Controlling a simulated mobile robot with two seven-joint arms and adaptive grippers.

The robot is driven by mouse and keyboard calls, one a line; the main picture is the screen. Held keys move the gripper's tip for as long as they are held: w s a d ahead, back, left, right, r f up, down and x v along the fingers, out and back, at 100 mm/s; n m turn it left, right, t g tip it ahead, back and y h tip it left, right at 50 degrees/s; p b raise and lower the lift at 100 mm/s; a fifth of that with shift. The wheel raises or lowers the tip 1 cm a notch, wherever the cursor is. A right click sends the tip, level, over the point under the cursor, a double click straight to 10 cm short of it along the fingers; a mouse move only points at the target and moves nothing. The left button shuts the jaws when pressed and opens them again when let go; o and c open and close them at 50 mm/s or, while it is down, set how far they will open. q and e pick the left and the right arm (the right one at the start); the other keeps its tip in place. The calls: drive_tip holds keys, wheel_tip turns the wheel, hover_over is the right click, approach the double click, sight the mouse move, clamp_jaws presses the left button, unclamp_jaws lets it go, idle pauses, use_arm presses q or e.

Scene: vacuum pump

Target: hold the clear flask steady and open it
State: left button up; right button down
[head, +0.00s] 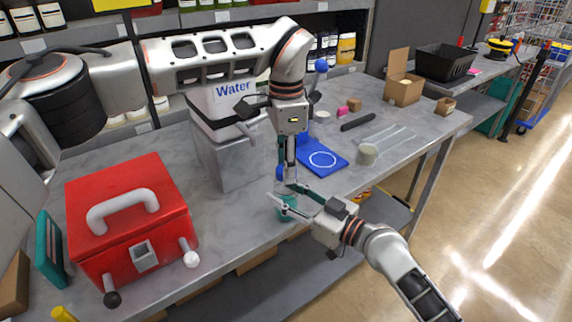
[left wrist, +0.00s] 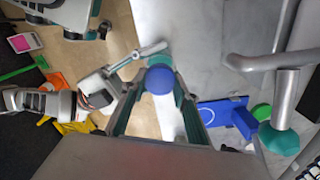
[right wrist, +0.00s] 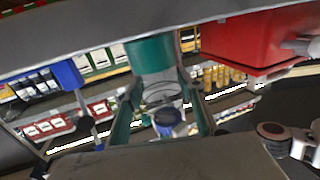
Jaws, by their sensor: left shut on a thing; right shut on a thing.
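The clear flask has a teal base (head: 288,211) and a blue cap (head: 281,173). It is upright by the table's front edge; I cannot tell whether it touches the table. My left gripper (head: 287,169) points down from above and is shut on the cap, which shows as a round blue top (left wrist: 160,79) between its fingers in the left wrist view. My right gripper (head: 284,194) comes from the right and is shut on the flask's body. The right wrist view shows the clear flask body (right wrist: 160,94) between the fingers. Fingers hide part of the flask.
A red toolbox (head: 130,215) stands at the left and a water container (head: 222,105) on a grey block behind. A cardboard box (head: 404,90) and black basket (head: 445,62) are farther back.

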use_arm(q)
drive_tip(key=shift+r, duration=0.2)
idle(0.5)
drive_tip(key=shift+r, duration=0.95)
drive_tip(key=shift+r, duration=2)
use_arm(e)
drive_tip(key=c, duration=1.2)
unclamp_jaws()
